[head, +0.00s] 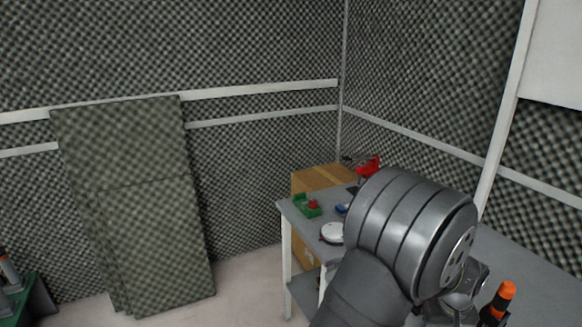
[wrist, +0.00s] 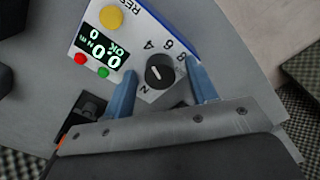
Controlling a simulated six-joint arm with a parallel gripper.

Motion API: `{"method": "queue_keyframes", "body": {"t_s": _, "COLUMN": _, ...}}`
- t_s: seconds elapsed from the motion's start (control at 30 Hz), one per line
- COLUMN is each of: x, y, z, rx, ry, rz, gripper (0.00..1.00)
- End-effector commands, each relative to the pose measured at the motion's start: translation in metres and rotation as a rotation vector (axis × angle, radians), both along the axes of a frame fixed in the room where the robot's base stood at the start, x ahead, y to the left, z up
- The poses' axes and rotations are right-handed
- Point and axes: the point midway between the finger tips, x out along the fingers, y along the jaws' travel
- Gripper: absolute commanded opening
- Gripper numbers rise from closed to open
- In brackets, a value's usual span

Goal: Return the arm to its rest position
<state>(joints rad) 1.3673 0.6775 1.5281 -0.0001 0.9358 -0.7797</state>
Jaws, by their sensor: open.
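My arm (head: 415,235) fills the lower right of the head view, a grey metal arm bent over the worktable. My gripper (wrist: 161,72) shows in the wrist view as two blue fingers spread apart, with nothing held between them. The fingers lie to either side of a black dial (wrist: 160,72) on a white and blue control box (wrist: 135,60). I cannot tell how far above the box the fingertips are. In the head view the gripper and the box cannot be made out behind my arm.
The grey worktable (head: 335,206) carries a green tray (head: 306,206) with a red item, a round white device (head: 331,233) and a red tool (head: 368,166). An orange-topped item (head: 505,291) stands at the lower right. Foam panels (head: 140,200) lean on the wall. Floor at centre is clear.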

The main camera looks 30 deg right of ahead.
Motion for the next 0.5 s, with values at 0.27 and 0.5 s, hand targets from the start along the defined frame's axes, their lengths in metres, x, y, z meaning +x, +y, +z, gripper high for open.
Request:
{"method": "queue_keyframes", "body": {"t_s": 0.27, "x": 0.0, "y": 0.0, "z": 0.0, "rx": 0.0, "ry": 0.0, "rz": -0.225, "gripper": 0.53}}
{"method": "queue_keyframes", "body": {"t_s": 0.5, "x": 0.0, "y": 0.0, "z": 0.0, "rx": 0.0, "ry": 0.0, "rz": -0.42, "gripper": 0.53}}
